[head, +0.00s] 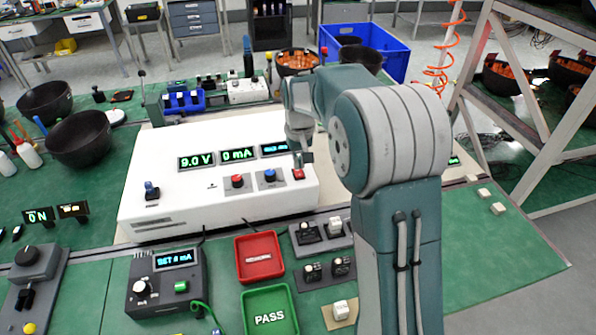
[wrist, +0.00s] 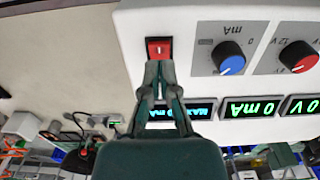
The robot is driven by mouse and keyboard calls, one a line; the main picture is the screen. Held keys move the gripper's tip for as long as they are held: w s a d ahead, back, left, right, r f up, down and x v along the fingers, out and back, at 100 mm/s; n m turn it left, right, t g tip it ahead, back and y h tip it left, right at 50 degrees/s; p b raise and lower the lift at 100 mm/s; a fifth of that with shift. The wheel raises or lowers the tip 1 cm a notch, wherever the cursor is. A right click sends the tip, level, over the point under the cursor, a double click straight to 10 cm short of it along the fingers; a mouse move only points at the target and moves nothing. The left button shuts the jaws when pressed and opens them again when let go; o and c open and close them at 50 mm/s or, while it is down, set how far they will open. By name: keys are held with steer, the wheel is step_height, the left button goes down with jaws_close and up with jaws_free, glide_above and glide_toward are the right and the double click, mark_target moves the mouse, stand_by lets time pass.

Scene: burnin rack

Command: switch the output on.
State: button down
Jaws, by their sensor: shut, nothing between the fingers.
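The white power supply (head: 215,200) stands on the green bench. Its displays (head: 203,161) read 9.0 V and 0 mA, and a third blue one is partly covered by my arm. A red rocker switch (head: 298,174) sits at the right end of its front face, and it also shows in the wrist view (wrist: 159,47), marked with a white line. My gripper (head: 303,158) is shut and empty. In the wrist view its fingertips (wrist: 159,66) are at the edge of the red switch. I cannot tell whether they touch it.
A red knob (head: 237,181) and a blue knob (head: 270,176) sit left of the switch. A blue-capped toggle (head: 151,189) is at the supply's left end. A red tray (head: 259,257), a green PASS tray (head: 269,311) and a dark load box (head: 165,283) lie in front.

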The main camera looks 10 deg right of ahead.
mark_target(299, 174)
steer(key=shift+f, duration=1.3)
stand_by(1.1)
steer(key=shift+r, duration=3.5)
steer(key=shift+r, duration=0.1)
steer(key=s+r+t, duration=0.1)
steer(key=s+r, duration=0.3)
steer(key=s, duration=0.3)
steer(key=s+r+t, duration=0.2)
steer(key=s+r, duration=0.3)
steer(key=s, duration=0.2)
steer(key=s+f+t, duration=0.2)
steer(key=s, duration=1.4)
steer(key=shift+f+t, duration=0.2)
steer(key=shift+t, duration=0.1)
